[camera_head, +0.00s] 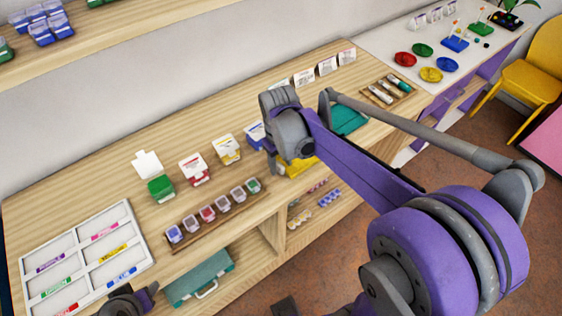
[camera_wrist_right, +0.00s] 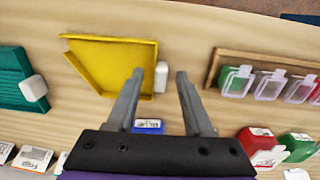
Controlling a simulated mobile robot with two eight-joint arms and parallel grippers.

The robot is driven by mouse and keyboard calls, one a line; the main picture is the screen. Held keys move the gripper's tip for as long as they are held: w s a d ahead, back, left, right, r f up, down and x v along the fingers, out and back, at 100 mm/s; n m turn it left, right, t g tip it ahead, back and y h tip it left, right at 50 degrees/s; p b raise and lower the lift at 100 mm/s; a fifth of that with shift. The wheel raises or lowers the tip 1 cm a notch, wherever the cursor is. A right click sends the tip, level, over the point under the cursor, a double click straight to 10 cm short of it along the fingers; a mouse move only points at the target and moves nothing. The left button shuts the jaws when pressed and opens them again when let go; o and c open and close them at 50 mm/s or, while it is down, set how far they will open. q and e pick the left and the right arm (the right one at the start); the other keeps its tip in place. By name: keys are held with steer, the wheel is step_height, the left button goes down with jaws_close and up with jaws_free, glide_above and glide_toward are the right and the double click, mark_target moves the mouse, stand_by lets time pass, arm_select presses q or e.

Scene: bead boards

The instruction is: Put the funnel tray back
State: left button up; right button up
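The yellow funnel tray (camera_wrist_right: 108,62) lies on the wooden counter in the right wrist view, its walls narrowing toward one side. In the head view only a yellow part of the tray (camera_head: 298,167) shows, the rest hidden behind my right arm. My right gripper (camera_wrist_right: 159,74) is open, its fingertips apart with the white block in line between them. I cannot tell whether they touch it. My left gripper (camera_head: 130,300) is partly in view at the bottom left, its fingers unclear.
A teal tray (camera_wrist_right: 12,82) with a similar white block lies beside the yellow one. A wooden rack (camera_wrist_right: 212,72) holds several clear containers. Several small boxes (camera_head: 194,169) stand behind. A white sorting tray (camera_head: 128,225) is at the counter's left end. A teal case (camera_head: 199,278) lies below.

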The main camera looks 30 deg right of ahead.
steer(key=shift+r, duration=0.6)
step_height(320, 180, up, 11)
steer(key=p, duration=0.1)
steer(key=s+a+f+t, duration=0.2)
steer(key=s+a+f, duration=0.2)
steer(key=s+f, duration=0.1)
steer(key=s+a+f+m+t, duration=0.1)
steer(key=s+a+f+t, duration=0.2)
steer(key=s+f, duration=0.3)
steer(key=shift+s+a, duration=0.4)
steer(key=shift+s, duration=0.35)
steer(key=shift+f, duration=0.1)
